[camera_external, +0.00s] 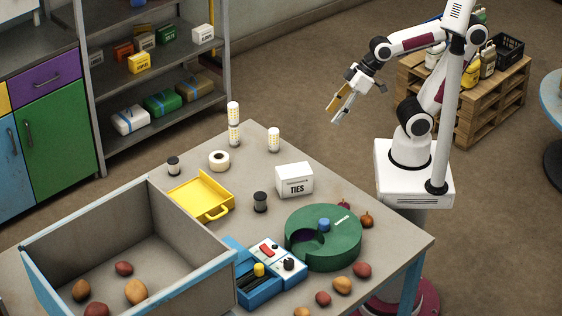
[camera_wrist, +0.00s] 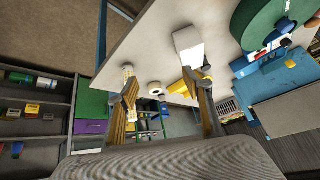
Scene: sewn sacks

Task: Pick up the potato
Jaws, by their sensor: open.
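Several potato-like roots, tan and reddish, are in the external view. A tan one (camera_external: 343,285) lies on the table's near right edge, between reddish ones (camera_external: 362,269) (camera_external: 323,298). Another tan one (camera_external: 136,292) lies in the large grey bin (camera_external: 190,228) with several others. I cannot tell which one is the task's potato. My gripper (camera_external: 339,108) is open and empty, raised beyond the table's far right side and well away from all of them. Its two yellowish fingers show spread in the wrist view (camera_wrist: 163,84), where no potato can be made out.
The table (camera_external: 258,160) also holds a green drum (camera_external: 323,258), a white TIES box (camera_external: 294,180), a yellow tray (camera_external: 203,192), a blue box (camera_external: 258,292) with a switch panel, a tape roll (camera_external: 219,160) and spools. Open air surrounds my gripper.

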